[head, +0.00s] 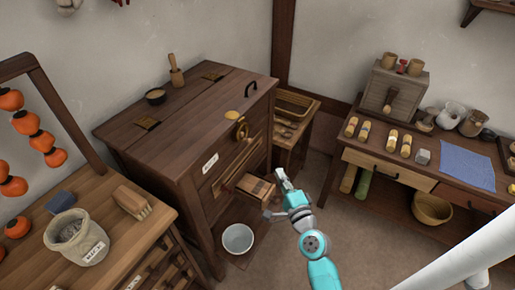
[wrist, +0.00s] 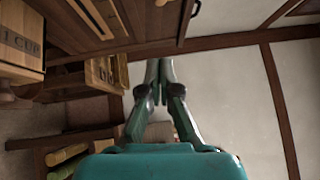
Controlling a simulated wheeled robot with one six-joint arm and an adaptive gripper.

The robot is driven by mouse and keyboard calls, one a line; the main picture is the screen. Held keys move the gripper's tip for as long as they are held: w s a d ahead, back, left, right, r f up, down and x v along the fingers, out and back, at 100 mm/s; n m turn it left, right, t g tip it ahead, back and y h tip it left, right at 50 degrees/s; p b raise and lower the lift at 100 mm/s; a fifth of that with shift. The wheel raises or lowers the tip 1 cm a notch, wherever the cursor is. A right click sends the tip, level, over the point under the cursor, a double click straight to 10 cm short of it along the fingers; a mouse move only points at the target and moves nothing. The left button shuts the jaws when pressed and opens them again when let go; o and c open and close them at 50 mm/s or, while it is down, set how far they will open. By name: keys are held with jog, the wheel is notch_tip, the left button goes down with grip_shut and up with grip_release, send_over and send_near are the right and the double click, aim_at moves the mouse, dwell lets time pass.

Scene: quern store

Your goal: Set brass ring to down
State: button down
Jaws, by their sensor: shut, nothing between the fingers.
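The brass ring (head: 241,130) is small in the head view, at the upper front edge of the dark wooden cabinet (head: 170,110). It hangs near a round brass piece on the cabinet's lid; its exact setting is too small to tell. My gripper (head: 281,176) is in front of the cabinet, to the right of and lower than the ring in the picture, apart from it. In the wrist view, my gripper (wrist: 160,64) has its fingers together and empty. I cannot make out the ring in the wrist view.
A wooden box (head: 256,187) sticks out of the cabinet front beside my gripper; it shows marked "1 CUP" in the wrist view (wrist: 20,45). A pale bowl (head: 238,238) is below. A side table (head: 425,172) stands right, a counter (head: 110,235) left.

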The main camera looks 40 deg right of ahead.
jog(key=w+a+x, duration=0.1)
jog(key=a+x, duration=0.2)
jog(key=x, duration=0.9)
jog(key=shift+w+r, duration=0.25)
jog(key=shift+w, duration=0.1)
jog(key=shift+d, duration=0.1)
